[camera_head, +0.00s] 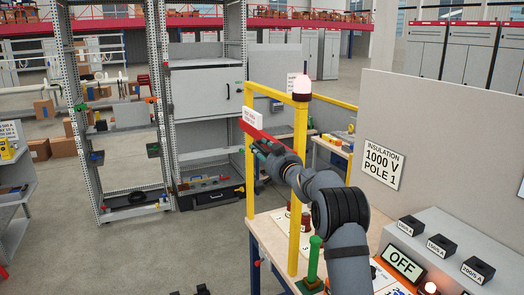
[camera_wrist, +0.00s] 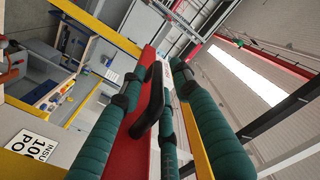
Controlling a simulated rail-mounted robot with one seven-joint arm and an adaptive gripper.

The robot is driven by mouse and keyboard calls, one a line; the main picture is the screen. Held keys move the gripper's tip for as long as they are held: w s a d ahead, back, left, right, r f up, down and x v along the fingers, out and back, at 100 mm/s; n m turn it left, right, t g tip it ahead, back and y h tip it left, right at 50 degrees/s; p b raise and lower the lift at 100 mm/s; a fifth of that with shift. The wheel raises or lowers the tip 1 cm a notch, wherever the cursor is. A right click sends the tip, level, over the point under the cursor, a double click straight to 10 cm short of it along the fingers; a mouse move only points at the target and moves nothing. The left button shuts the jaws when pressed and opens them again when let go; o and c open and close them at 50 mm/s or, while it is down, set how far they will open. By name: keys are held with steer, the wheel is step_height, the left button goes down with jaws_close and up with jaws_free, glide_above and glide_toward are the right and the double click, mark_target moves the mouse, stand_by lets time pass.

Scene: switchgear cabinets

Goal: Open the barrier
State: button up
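The barrier is a red bar (camera_head: 270,137) with a white label (camera_head: 253,118) across a yellow frame (camera_head: 299,190). In the wrist view the red bar (camera_wrist: 146,58) runs steeply upward and carries a black handle (camera_wrist: 152,103). My gripper (camera_head: 262,150) is at the bar in the head view. In the wrist view the long dark green fingers of my gripper (camera_wrist: 160,78) are extended on both sides of the handle. Red surface shows between the left finger and the handle; the middle finger overlaps the handle's right edge, and contact there is unclear.
A lit beacon (camera_head: 302,87) tops the yellow post. A grey panel with an "INSULATION 1000 V POLE 1" sign (camera_head: 382,165) stands at right. A green post (camera_head: 314,258) and a console with an OFF display (camera_head: 403,262) are close to my arm. A rack (camera_head: 208,105) stands behind.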

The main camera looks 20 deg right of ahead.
steer(key=shift+d, duration=0.1)
steer(key=s+d, duration=0.1)
steer(key=s, duration=1.1)
steer(key=shift+d, duration=0.15)
steer(key=shift+w, duration=0.1)
steer(key=w, duration=0.4)
steer(key=w+a, duration=0.1)
steer(key=w, duration=0.6)
steer(key=shift+w+a+f, duration=0.1)
steer(key=shift+w+a, duration=0.05)
steer(key=shift+w, duration=0.25)
steer(key=shift+f, duration=0.3)
